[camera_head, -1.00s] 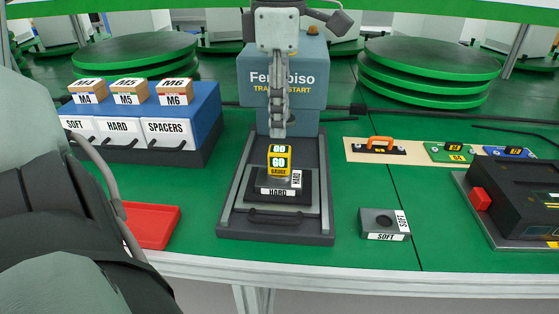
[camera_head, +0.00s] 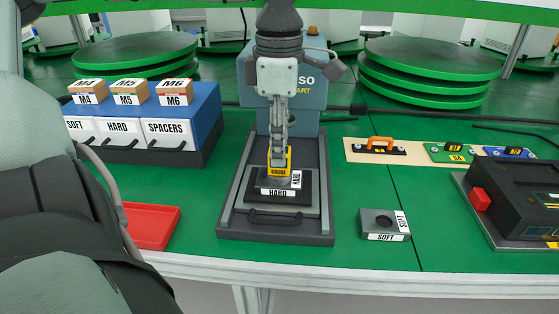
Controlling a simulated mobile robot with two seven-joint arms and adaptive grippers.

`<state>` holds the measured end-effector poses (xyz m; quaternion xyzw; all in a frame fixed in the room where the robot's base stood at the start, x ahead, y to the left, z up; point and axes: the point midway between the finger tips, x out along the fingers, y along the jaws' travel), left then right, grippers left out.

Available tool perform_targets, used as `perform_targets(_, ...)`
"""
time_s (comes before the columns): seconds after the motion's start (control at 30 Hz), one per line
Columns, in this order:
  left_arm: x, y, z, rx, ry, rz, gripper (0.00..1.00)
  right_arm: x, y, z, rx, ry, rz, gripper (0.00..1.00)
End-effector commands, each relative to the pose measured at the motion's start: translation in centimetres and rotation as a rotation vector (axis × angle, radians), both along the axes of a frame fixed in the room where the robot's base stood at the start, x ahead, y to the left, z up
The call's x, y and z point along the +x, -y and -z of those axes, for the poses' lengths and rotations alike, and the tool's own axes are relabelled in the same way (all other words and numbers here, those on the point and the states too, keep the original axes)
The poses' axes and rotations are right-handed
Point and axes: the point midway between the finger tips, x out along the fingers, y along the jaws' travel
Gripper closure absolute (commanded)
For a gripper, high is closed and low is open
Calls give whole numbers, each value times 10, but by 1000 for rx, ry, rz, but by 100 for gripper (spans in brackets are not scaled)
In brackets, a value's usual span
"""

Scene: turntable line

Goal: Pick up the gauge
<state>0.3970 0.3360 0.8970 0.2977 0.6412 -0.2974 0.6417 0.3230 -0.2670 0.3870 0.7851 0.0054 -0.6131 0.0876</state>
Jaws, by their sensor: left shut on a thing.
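The yellow gauge (camera_head: 279,169) stands upright in the dark block labelled HARD (camera_head: 278,193), on the grey slide of the machine in the middle. My left gripper (camera_head: 278,157) has come down over the gauge from above and is shut on it. The fingers hide the upper part of the gauge and its GO labels. The gauge still appears seated on the block. My right gripper is not in view.
A block labelled SOFT (camera_head: 385,224) lies to the right of the machine (camera_head: 274,231). A red tray (camera_head: 152,225) and a blue drawer unit (camera_head: 207,124) are at the left. A black device (camera_head: 515,195) stands at the right.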

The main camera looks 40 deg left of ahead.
Motion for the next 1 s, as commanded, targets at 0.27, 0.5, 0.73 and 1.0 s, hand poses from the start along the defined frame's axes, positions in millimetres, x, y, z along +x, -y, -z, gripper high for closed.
perform_targets(0.27,0,0,-1,1,2,0,100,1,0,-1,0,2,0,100)
perform_targets(0.5,1,0,-13,2,4,0,100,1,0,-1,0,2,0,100)
perform_targets(0.73,2,0,-52,2,7,-1,100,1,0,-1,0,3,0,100)
perform_targets(1.0,1,0,-119,3,5,-1,100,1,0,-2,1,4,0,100)
